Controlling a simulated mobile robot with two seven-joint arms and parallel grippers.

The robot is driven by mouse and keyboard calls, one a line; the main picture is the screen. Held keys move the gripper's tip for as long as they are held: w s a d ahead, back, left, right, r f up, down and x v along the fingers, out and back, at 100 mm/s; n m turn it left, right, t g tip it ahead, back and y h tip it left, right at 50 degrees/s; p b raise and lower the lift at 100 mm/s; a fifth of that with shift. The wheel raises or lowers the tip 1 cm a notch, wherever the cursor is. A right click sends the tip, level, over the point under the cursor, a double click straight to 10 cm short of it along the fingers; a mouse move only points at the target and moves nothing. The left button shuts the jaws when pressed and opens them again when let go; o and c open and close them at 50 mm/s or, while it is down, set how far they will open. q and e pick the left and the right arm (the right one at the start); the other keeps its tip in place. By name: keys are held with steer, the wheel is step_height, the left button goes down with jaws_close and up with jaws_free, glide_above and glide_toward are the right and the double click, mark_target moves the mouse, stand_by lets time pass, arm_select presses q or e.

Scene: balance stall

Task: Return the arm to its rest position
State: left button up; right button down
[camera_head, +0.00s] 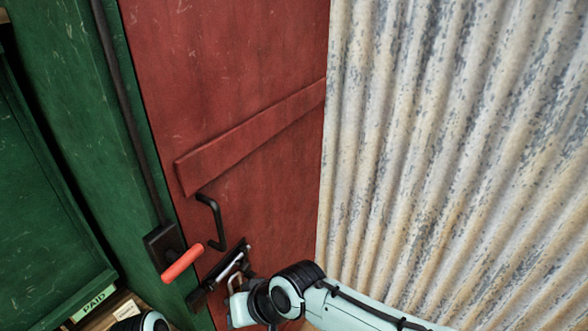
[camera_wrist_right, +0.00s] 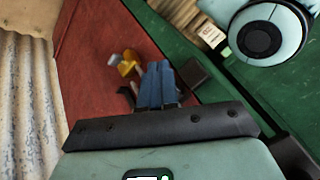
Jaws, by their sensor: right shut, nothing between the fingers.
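My right arm comes in from the lower right in the head view, with its right gripper (camera_head: 222,272) in front of the lower part of a red door (camera_head: 250,120). In the right wrist view the blue fingers of this gripper (camera_wrist_right: 158,84) are together with nothing held between them. A lever with a red handle (camera_head: 182,263) sits just left of the gripper and looks apart from it. A black pull handle (camera_head: 213,220) on the door is just above the gripper. My left gripper is not in view.
A corrugated metal wall (camera_head: 450,140) stands to the right of the door. Green panels (camera_head: 45,200) stand on the left, with a "PAID" label (camera_head: 93,301) at the lower left. A small yellow thing (camera_wrist_right: 128,64) near the fingers is unclear.

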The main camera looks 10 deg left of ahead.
steer(key=w+d+f+m+h, duration=0.1)
steer(key=d+f, duration=0.3)
steer(key=f, duration=0.5)
steer(key=d+f+m+g, duration=0.15)
steer(key=d+f, duration=0.25)
steer(key=f, duration=0.5)
steer(key=w+d+f+m+h, duration=0.15)
steer(key=d+f, duration=0.25)
steer(key=f, duration=0.5)
steer(key=s+d+f+m, duration=0.2)
steer(key=s+d+f, duration=0.5)
steer(key=s+f, duration=0.2)
steer(key=s+d+f+m+g, duration=0.1)
steer(key=s+d+f+m, duration=0.2)
steer(key=s+d+f, duration=0.4)
steer(key=s+f, duration=0.2)
steer(key=s, duration=0.2)
steer(key=shift+s+d+f, duration=0.2)
steer(key=shift+s+f, duration=0.15)
steer(key=shift+f, duration=0.05)
steer(key=shift+g+h, duration=0.25)
